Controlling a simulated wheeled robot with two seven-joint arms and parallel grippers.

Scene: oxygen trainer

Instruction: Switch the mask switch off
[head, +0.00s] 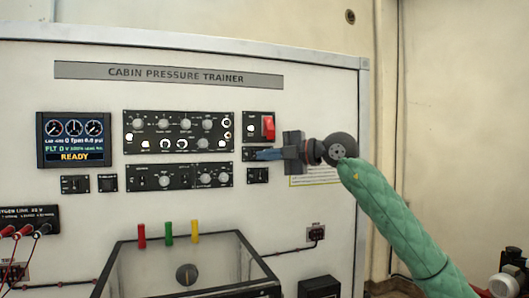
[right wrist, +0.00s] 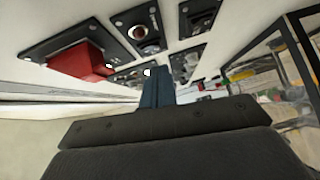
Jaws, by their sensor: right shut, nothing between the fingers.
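My right gripper (head: 262,155) is shut and empty, with its blue fingers pointing left at a small black switch panel (head: 247,151) below the red guarded switch (head: 268,127). The fingers cover most of that small panel, and I cannot tell whether they touch it. In the right wrist view the shut fingers (right wrist: 157,86) reach toward the black panels. The labels are too small to read, so I cannot tell which switch is the mask switch or how it is set. My left gripper is not in view.
A wide panel of knobs (head: 178,132) and a display reading READY (head: 73,139) are to the left. Another small black panel (head: 257,175) is just below the fingers. A dark-framed clear box (head: 187,257) juts out below, with red, green and yellow tabs behind it.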

